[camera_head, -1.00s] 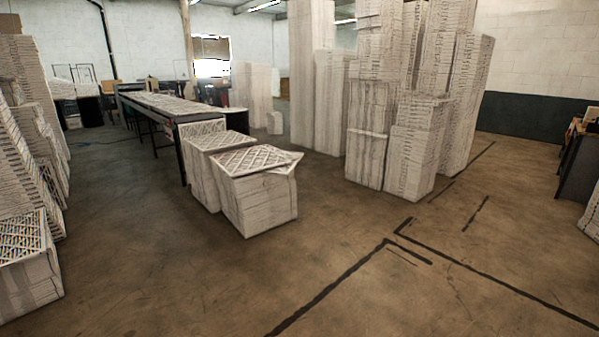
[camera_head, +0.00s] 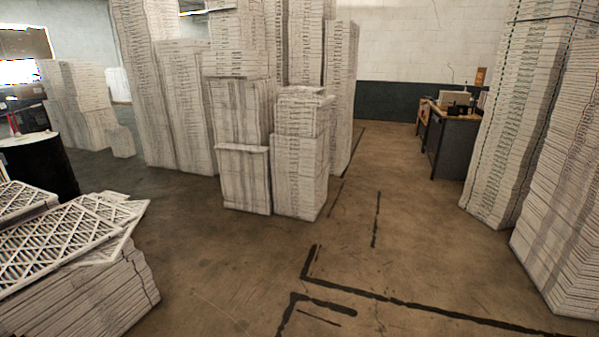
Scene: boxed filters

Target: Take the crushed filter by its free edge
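A stack of white filters (camera_head: 85,290) stands on the floor at the lower left of the head view. Its top filter (camera_head: 60,243) shows a lattice face. A pale piece (camera_head: 125,213) at the stack's right corner sticks out past the edge and looks bent, but I cannot tell for certain that it is the crushed filter. A second lattice-topped filter (camera_head: 20,198) shows just behind, cut off by the left edge. Neither of my grippers is in view.
Tall filter stacks (camera_head: 240,110) stand in the middle back, and more (camera_head: 520,110) stand at the right. A dark desk (camera_head: 452,140) is at the back right. The floor (camera_head: 230,260) between is clear, with black line markings.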

